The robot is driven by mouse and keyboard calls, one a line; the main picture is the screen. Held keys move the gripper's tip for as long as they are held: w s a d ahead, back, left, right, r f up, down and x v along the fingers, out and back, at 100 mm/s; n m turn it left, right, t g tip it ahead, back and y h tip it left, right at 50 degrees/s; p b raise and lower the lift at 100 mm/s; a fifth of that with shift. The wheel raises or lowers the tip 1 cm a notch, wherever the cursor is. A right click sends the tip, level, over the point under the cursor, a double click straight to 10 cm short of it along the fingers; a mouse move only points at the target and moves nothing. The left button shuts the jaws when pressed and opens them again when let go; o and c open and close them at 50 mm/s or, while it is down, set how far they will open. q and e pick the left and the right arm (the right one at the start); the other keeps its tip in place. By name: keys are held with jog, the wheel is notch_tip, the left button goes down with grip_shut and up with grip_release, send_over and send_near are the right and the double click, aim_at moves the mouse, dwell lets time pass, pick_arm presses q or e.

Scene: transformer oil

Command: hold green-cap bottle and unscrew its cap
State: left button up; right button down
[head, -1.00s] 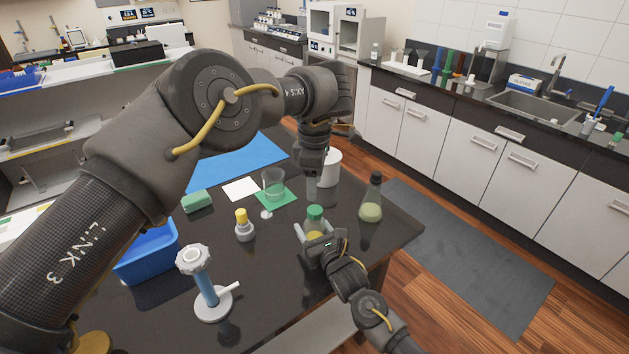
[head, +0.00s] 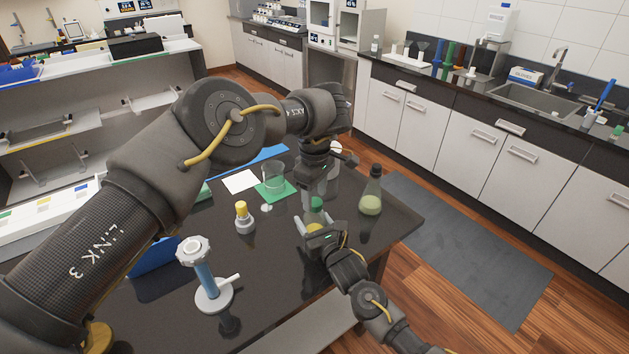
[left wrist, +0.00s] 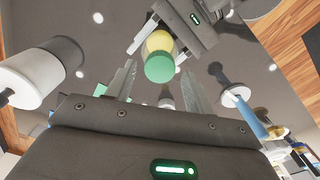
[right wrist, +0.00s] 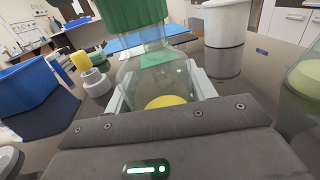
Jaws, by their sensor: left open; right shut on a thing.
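The green-cap bottle (head: 316,214) is clear with yellow content and stands upright near the table's right front edge. My right gripper (right wrist: 163,95) is shut around the bottle's body, below the green cap (right wrist: 135,12). My left gripper (left wrist: 160,92) is open and points down above the bottle. In the left wrist view the green cap (left wrist: 160,68) lies just beyond the open fingertips, roughly centred between them, and looks apart from them. In the head view my left arm partly hides the area above the cap.
A flask with pale green liquid (head: 370,203) stands right of the bottle. A yellow-capped bottle (head: 243,222) and a blue stand with white base (head: 212,295) are left. A glass beaker (head: 273,178) sits behind, and a white container (right wrist: 226,25) stands near it.

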pick_arm(q)
jog(key=shift+f, duration=0.95)
